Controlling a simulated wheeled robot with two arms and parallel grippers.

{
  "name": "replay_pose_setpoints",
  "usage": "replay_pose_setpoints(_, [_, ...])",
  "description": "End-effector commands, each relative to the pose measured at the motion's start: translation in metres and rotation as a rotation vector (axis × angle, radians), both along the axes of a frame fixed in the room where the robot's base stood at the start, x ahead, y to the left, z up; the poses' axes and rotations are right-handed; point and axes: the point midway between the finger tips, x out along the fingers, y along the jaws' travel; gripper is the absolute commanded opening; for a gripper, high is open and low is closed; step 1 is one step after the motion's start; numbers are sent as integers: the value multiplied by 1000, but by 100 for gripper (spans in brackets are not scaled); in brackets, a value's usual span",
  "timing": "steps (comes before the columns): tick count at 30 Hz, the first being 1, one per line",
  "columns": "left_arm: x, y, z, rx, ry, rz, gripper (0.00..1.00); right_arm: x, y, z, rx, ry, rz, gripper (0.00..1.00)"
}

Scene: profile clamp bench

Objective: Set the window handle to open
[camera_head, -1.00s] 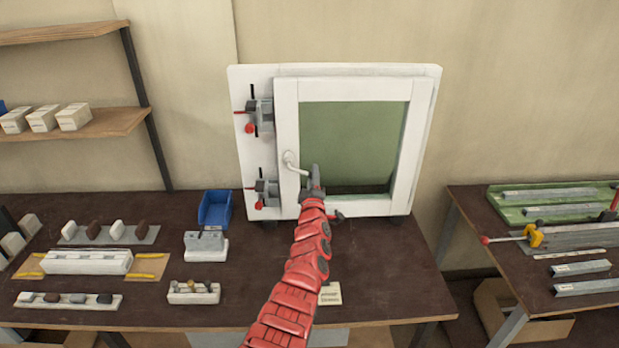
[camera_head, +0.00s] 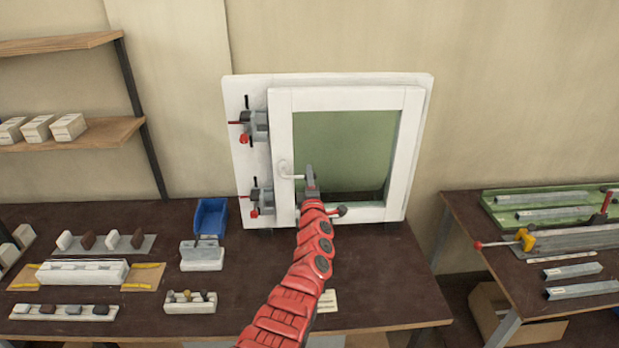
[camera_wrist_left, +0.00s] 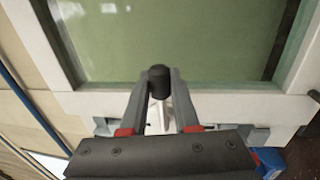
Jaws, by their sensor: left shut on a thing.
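The white window handle (camera_head: 292,176) sits on the left upright of the white sash (camera_head: 282,135), which holds a green pane (camera_head: 345,150). Its lever points right, close to level with a slight downward slope. My left gripper (camera_head: 310,178) is at the lever's free end, in front of the pane. In the left wrist view my left gripper (camera_wrist_left: 159,82) is shut on the handle, with a dark round end (camera_wrist_left: 158,76) between the fingertips and a pale part (camera_wrist_left: 156,116) behind it. My right gripper is not in view.
Two clamps with red tips (camera_head: 255,126) hold the window's left side. A blue bin (camera_head: 211,217) and small fixtures (camera_head: 202,256) stand on the dark bench (camera_head: 390,270) to the left. A second bench (camera_head: 520,275) with metal profiles stands right.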

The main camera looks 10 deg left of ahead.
Motion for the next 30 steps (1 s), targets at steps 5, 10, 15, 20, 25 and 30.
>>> replay_pose_setpoints(5, [0,1,0,1,0,1,0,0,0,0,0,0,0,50])
replay_pose_setpoints(10, [0,1,0,1,0,1,58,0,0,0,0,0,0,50])
replay_pose_setpoints(15, [0,0,0,1,0,0,60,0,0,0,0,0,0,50])
replay_pose_setpoints(20, [-1,0,0,1,0,0,60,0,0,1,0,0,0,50])
replay_pose_setpoints(25, [-8,-3,3,0,-2,1,60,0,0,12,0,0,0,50])
replay_pose_setpoints(30, [-28,-9,1,0,0,-3,60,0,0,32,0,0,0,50])
